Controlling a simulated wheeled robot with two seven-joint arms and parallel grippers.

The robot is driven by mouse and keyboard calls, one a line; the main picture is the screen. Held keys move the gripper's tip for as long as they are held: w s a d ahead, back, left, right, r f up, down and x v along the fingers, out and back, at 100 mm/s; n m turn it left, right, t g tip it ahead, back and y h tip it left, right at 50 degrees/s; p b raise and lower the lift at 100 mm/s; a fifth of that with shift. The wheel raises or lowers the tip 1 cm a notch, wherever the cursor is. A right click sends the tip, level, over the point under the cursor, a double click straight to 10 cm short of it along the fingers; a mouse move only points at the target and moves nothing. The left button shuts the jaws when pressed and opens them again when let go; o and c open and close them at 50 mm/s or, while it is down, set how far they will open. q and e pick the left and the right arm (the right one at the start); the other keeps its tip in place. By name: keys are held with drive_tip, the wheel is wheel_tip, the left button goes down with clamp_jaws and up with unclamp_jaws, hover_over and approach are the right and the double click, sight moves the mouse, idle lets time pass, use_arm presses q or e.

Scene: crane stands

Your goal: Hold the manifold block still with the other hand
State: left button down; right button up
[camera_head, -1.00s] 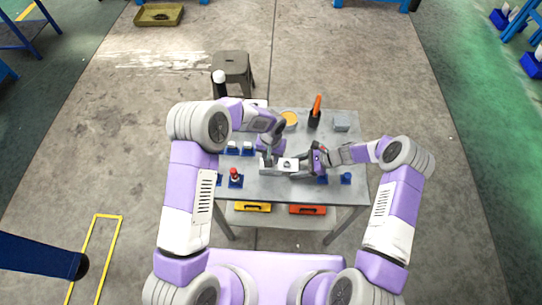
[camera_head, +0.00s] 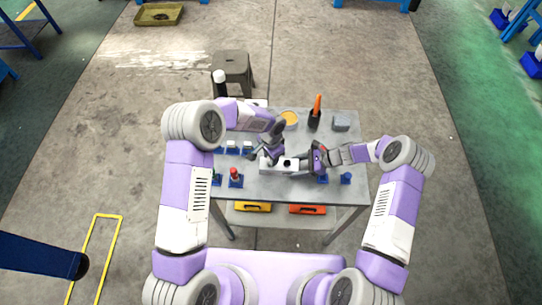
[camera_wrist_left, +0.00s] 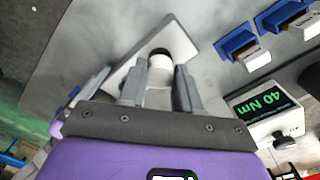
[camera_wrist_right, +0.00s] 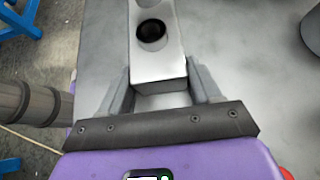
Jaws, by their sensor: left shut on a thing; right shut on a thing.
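The manifold block (camera_head: 292,168) is a pale grey bar lying on the grey table, with a dark round port on top. The block also shows in the right wrist view (camera_wrist_right: 158,62), between the fingers at its near end. My right gripper (camera_head: 312,163) is shut on the block's right end; it shows in the right wrist view (camera_wrist_right: 160,88). My left gripper (camera_head: 268,158) is at the block's left part. In the left wrist view its fingers (camera_wrist_left: 162,85) are shut on a small white round part (camera_wrist_left: 158,72) with a dark top. How that part meets the block is hidden.
A red-topped part (camera_head: 235,176) on a blue base stands at the table's front left. Blue holders (camera_head: 247,150) are behind it.

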use_arm(q)
drive_tip(key=m, duration=0.5)
idle(0.3)
drive_tip(key=m, duration=0.5)
idle(0.4)
drive_tip(key=m, duration=0.5)
drive_tip(key=shift+w+m, duration=0.1)
drive_tip(key=shift+m, duration=0.2)
drive_tip(key=m, duration=0.5)
